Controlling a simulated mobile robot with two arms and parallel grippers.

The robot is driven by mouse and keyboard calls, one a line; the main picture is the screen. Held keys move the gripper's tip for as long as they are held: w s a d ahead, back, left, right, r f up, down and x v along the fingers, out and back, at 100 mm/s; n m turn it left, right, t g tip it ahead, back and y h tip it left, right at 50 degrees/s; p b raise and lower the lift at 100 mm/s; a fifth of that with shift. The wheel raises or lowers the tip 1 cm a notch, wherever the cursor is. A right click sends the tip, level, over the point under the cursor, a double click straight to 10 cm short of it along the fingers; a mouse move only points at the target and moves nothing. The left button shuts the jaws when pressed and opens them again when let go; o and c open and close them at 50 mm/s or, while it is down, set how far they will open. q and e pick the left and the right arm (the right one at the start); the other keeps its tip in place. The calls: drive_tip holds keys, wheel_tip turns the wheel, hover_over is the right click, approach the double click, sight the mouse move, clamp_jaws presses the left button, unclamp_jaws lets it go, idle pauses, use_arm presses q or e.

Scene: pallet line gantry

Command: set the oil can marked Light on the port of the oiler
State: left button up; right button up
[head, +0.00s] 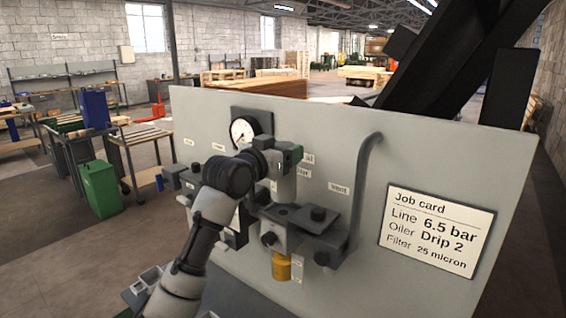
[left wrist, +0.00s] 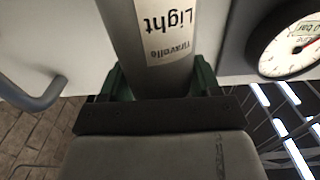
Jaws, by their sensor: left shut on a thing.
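The oil can is a grey cylinder whose label reads "Light" upside down in the left wrist view (left wrist: 150,30). My left gripper (left wrist: 160,88), with green-edged fingers, is shut around it. In the head view, my left gripper (head: 289,156) holds the oil can (head: 284,187) about upright over the grey valve assembly on the panel. The oiler appears to be the part with the yellow bowl (head: 281,266), below the can. My right gripper is not in view.
A pressure gauge (head: 243,132) sits behind my left gripper on the grey panel (head: 350,110). A bent pipe (head: 366,180) rises to the right of the assembly. A job card (head: 436,230) reads 6.5 bar, Drip 2, 25 micron. A green bin (head: 101,188) and carts stand at left.

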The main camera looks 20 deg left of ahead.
use_arm(q)
wheel_tip(320, 180, down, 3)
drive_tip(key=shift+s+f+p, duration=0.1)
drive_tip(key=shift+s+p, duration=0.05)
drive_tip(key=shift+p, duration=0.75)
drive_tip(key=shift+f, duration=0.4)
drive_tip(key=o, duration=1.4)
drive_tip(key=shift+o, duration=0.2)
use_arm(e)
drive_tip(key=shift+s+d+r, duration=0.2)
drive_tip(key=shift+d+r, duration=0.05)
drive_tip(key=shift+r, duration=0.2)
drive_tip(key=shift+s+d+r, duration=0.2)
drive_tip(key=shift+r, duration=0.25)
